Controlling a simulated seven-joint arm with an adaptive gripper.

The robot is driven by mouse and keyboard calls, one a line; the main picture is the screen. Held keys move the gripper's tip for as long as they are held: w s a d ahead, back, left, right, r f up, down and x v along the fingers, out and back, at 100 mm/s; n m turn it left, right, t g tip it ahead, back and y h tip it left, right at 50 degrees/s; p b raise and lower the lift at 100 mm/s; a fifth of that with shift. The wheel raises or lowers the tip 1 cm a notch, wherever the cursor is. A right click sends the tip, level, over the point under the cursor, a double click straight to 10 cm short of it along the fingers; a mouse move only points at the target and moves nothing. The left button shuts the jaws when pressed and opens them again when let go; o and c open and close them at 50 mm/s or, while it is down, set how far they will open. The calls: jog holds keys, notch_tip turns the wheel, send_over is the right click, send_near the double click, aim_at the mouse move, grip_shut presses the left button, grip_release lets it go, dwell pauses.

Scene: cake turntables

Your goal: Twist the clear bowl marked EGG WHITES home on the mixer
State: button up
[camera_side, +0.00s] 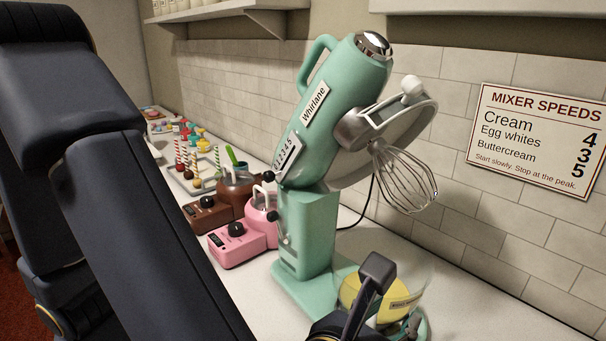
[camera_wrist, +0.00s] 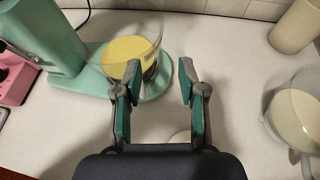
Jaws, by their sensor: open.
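The mint-green mixer (camera_side: 318,215) stands on the counter with its head tilted up and a wire whisk (camera_side: 405,178) hanging from it. A clear bowl with yellow contents (camera_side: 357,287) sits at the mixer's base; its label is too small to read. It also shows in the wrist view (camera_wrist: 126,50). A second clear bowl (camera_wrist: 296,118) with pale cream contents stands at the right in the wrist view; no marking on it is readable. I cannot tell which is EGG WHITES. My gripper (camera_wrist: 159,82) is open and empty, its left finger overlapping the yellow bowl's edge in that view.
A pink device (camera_side: 238,243) and a brown one (camera_side: 209,212) stand left of the mixer. A beige cylinder (camera_wrist: 295,26) stands at the back right. A sign (camera_side: 538,140) hangs on the tiled wall. The counter between my gripper and the pale bowl is clear.

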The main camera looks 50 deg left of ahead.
aim_at(425, 284)
jog(key=x, duration=1.6)
jog(key=shift+w+f, duration=0.1)
jog(key=shift+w, duration=0.3)
grip_shut()
jog(key=shift+s+m+h, duration=0.55)
jog(key=shift+m+h, duration=0.15)
jog(key=shift+h, duration=0.1)
jog(key=shift+s+a+m+h, duration=0.1)
jog(key=shift+s+m+h, duration=0.45)
jog(key=shift+m+h, duration=0.2)
